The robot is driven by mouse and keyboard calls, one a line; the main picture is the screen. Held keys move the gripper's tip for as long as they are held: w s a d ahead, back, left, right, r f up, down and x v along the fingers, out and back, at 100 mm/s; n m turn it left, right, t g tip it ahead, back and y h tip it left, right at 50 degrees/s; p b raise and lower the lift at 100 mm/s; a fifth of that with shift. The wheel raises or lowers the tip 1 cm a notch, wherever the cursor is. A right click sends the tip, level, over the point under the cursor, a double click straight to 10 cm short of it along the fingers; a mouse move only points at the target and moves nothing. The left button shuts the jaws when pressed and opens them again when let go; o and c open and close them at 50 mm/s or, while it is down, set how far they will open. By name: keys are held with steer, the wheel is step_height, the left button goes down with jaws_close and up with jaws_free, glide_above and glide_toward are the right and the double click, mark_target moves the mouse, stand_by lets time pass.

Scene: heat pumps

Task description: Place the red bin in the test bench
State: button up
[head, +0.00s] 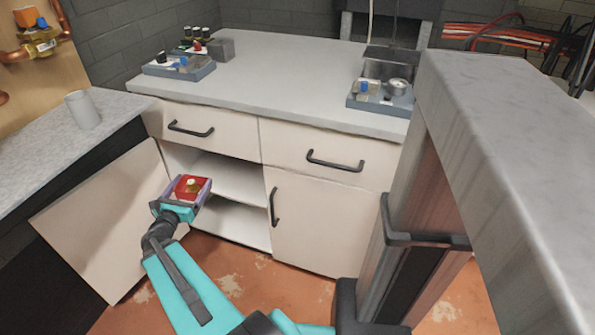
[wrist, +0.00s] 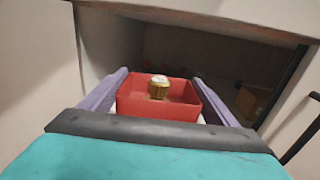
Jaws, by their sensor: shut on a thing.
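The red bin (head: 185,193) is held in my gripper (head: 191,187), in front of the open left cupboard of the white cabinet. In the wrist view the red bin (wrist: 158,132) sits between the two purple fingers of my gripper (wrist: 160,80), which is shut on it. A small brass-coloured part with a pale top (wrist: 158,87) is inside the bin. The bin looks upright. Grey-blue trays with fittings stand on the worktop, one at the left (head: 180,68) and one at the right (head: 381,101). I cannot tell which thing is the test bench.
The cabinet door (head: 105,225) stands open on the left, close to my arm. The cupboard shelf (head: 232,180) looks mostly bare. A grey-topped counter (head: 515,120) stands close on the right. A mug (head: 82,110) stands on the left counter.

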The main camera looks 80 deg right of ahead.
steer(key=s+d+f+b, duration=0.2)
steer(key=s+d, duration=0.1)
steer(key=s, duration=0.2)
steer(key=s+d+f+m+g+b, duration=0.1)
steer(key=s+d+f+b, duration=0.1)
steer(key=s, duration=0.4)
steer(key=s+d+f+g+b, duration=0.1)
steer(key=s+d+b, duration=0.2)
steer(key=s, duration=0.2)
steer(key=shift+s+d+f+m, duration=0.15)
steer(key=shift+d+f+m, duration=0.2)
steer(key=shift+f+m, duration=0.05)
steer(key=b, duration=0.3)
glide_above(236, 176)
steer(key=shift+d+f, duration=0.2)
steer(key=shift+f, duration=0.5)
steer(key=shift+f, duration=0.1)
steer(key=shift+f+b, duration=1.1)
steer(key=shift+f, duration=0.55)
steer(key=shift+f, duration=0.15)
